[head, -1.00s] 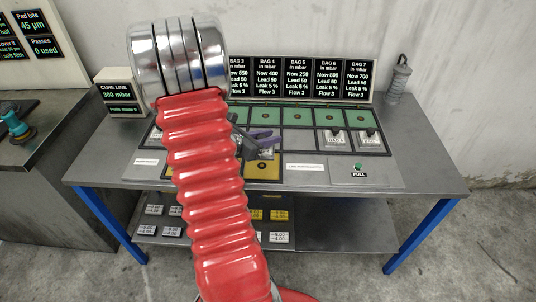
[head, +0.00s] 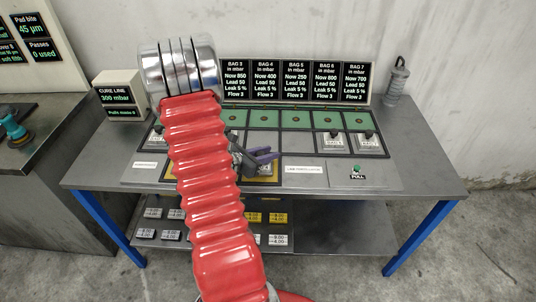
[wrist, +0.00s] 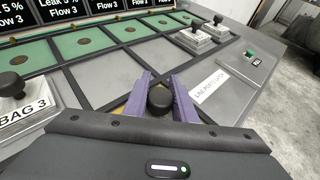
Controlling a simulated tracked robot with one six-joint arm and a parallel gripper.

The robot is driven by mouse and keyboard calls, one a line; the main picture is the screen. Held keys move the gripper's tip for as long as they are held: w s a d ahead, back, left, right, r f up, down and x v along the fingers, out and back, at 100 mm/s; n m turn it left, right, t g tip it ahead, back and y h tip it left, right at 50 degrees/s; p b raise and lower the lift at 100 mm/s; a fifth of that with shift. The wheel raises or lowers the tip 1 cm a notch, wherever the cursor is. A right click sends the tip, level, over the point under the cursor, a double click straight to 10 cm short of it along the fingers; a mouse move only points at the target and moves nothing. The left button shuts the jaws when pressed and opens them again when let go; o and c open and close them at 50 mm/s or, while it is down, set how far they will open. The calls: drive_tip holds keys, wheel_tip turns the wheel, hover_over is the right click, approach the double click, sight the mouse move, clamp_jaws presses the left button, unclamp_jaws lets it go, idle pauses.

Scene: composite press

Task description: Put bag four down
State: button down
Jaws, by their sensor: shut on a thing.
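My gripper (head: 262,158) has purple fingers and is over the front part of the bench panel, near the yellow-edged bay (head: 262,178). In the wrist view its fingers (wrist: 166,98) are shut around a black round knob (wrist: 160,99), taken as the top of bag four. The bag's body and label are hidden behind the gripper, so I cannot tell whether it touches the panel. The BAG 4 display (head: 265,80) reads Now 400, Lead 50, Leak 5 %, Flow 3.
Bag 3 (wrist: 22,110) stands left of my gripper in the wrist view. Two other knobbed bags (head: 331,141) (head: 367,142) stand on the right of the panel. A green PULL button (head: 357,168) is at front right. Empty grey bays (wrist: 132,65) lie beyond my gripper.

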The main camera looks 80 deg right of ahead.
drive_tip(key=shift+f, duration=0.35)
drive_tip(key=c, duration=1.5)
unclamp_jaws()
drive_tip(key=shift+f, duration=0.1)
drive_tip(key=shift+o, duration=0.2)
drive_tip(key=v, duration=1.2)
